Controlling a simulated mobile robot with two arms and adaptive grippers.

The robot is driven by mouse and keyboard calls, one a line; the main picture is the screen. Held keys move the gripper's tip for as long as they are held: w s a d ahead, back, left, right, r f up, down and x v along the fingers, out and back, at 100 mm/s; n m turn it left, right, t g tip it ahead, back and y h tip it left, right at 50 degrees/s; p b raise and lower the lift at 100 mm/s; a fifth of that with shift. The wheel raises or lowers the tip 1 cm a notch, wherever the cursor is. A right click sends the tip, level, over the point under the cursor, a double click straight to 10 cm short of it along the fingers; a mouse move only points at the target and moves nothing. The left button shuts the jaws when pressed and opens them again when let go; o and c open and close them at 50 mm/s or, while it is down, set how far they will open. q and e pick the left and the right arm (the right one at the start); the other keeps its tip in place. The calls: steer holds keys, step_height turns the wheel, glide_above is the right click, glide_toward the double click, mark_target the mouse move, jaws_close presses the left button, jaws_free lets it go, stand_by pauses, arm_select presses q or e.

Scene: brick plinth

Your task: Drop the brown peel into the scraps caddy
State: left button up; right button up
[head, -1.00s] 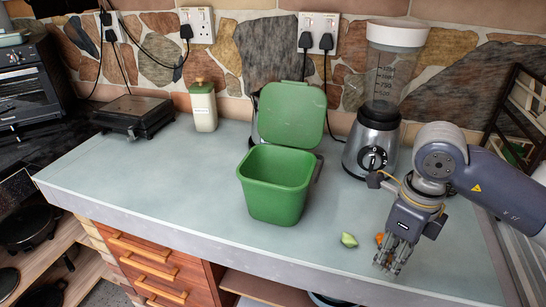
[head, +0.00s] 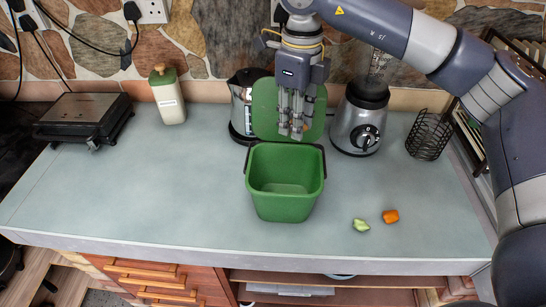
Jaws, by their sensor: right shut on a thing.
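The green scraps caddy (head: 285,205) stands on the counter with its lid (head: 264,112) open, tipped back behind it. Its inside looks empty where I can see in. My right gripper (head: 290,136) points down in front of the open lid, above the caddy's back rim. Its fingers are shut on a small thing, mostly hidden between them. My left gripper is not in view.
A pale green scrap (head: 360,225) and an orange piece (head: 391,216) lie on the counter right of the caddy. A kettle (head: 240,108) and a blender (head: 360,118) stand behind. A wire basket (head: 429,136) is at right. The counter left of the caddy is clear.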

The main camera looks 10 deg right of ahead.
steer(key=shift+s+d+f, duration=0.1)
steer(key=shift+d+f, duration=0.1)
steer(key=shift+f, duration=0.3)
step_height(320, 180, down, 5)
steer(key=b, duration=0.3)
steer(key=shift+r, duration=0.1)
steer(key=o, duration=0.9)
